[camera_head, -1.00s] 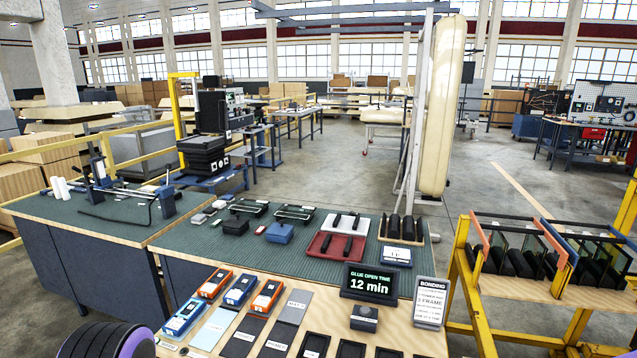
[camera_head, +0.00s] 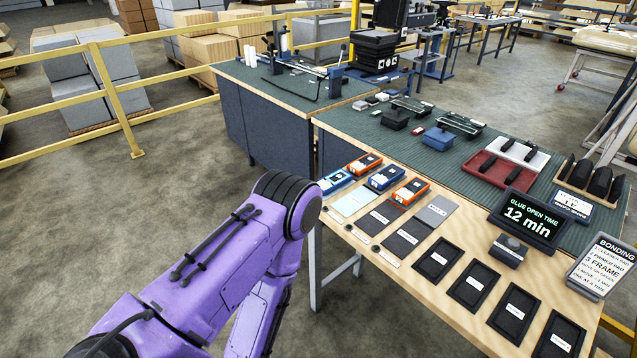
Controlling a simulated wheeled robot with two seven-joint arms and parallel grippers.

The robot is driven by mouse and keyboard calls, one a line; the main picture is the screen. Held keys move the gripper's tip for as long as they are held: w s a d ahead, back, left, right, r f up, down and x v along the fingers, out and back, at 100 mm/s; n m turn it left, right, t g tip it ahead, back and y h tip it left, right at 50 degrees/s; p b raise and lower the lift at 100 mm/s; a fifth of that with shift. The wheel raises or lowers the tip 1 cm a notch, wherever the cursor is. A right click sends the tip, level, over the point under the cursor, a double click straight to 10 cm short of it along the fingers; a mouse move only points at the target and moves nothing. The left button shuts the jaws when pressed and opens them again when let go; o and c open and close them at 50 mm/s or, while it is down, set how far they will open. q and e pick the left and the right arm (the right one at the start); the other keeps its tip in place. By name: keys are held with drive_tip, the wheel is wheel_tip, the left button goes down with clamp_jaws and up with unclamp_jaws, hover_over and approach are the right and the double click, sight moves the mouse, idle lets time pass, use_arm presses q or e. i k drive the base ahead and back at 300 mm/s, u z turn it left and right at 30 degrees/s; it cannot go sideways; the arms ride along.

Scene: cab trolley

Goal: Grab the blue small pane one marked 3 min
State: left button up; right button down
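Two blue boxes with pale faces lie at the bench's near left. One blue box (camera_head: 336,182) is at the left end and the other blue box (camera_head: 386,178) is between two orange boxes. An orange box (camera_head: 365,164) is at the back and another orange box (camera_head: 410,192) is to the right. Their markings are too small to read, so I cannot tell which says 3 min. My purple left arm rises from the bottom left and bends beside the bench's left end. Neither of my grippers is in view.
Pale and dark mats and several black trays (camera_head: 437,258) fill the bench front. A sign (camera_head: 530,218) reads "GLUE OPEN TIME 12 min", with a bonding card (camera_head: 602,266) to its right. A yellow rail (camera_head: 119,100) stands at the left. The floor left of the bench is clear.

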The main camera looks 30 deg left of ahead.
sight(328, 184)
drive_tip(key=k, duration=0.45)
drive_tip(key=u, duration=1.1)
drive_tip(key=i, duration=0.6)
drive_tip(key=z, duration=0.15)
